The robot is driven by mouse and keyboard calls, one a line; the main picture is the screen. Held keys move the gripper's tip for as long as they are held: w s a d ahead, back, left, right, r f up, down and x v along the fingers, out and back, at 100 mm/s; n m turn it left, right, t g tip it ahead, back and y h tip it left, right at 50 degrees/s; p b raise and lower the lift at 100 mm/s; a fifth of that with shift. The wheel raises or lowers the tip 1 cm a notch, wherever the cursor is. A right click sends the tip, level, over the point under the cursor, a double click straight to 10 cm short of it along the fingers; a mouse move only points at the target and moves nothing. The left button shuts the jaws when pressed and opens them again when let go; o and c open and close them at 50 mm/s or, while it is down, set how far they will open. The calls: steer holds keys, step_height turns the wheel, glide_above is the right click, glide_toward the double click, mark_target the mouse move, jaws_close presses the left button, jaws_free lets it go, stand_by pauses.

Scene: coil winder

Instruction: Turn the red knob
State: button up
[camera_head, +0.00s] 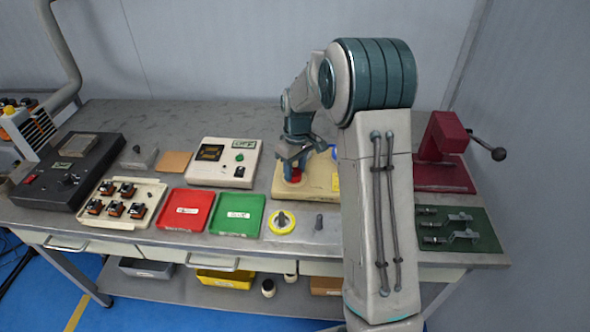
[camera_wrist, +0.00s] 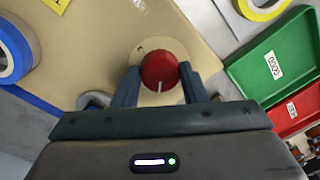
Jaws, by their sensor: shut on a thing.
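The red knob (camera_wrist: 160,69) is round with a white pointer line, and sits on a tan panel (camera_wrist: 90,40) in the wrist view. My gripper (camera_wrist: 160,86) has one finger on each side of the knob and is shut on it. In the head view, the red knob (camera_head: 294,175) shows as a small red patch below my gripper (camera_head: 293,165), on a cream-coloured machine (camera_head: 283,190). My arm hides the right part of that machine.
A green tray (camera_head: 238,214) and a red tray (camera_head: 186,209) lie left of the machine. A yellow ring (camera_head: 271,224) and a grey peg (camera_head: 319,221) stand in front. A red press (camera_head: 443,150) and a green fixture board (camera_head: 460,229) are at the right.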

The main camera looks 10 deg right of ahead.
mark_target(294, 170)
steer(key=n, duration=0.4)
steer(key=shift+r+n, duration=0.1)
steer(key=shift+n, duration=0.2)
steer(key=n+p, duration=0.1)
steer(key=n, duration=0.4)
steer(key=shift+w, duration=0.1)
steer(key=shift+n, duration=0.3)
steer(key=o, duration=1)
steer(key=shift+c, duration=0.2)
step_height(294, 170, up, 14)
steer(key=shift+w, duration=0.35)
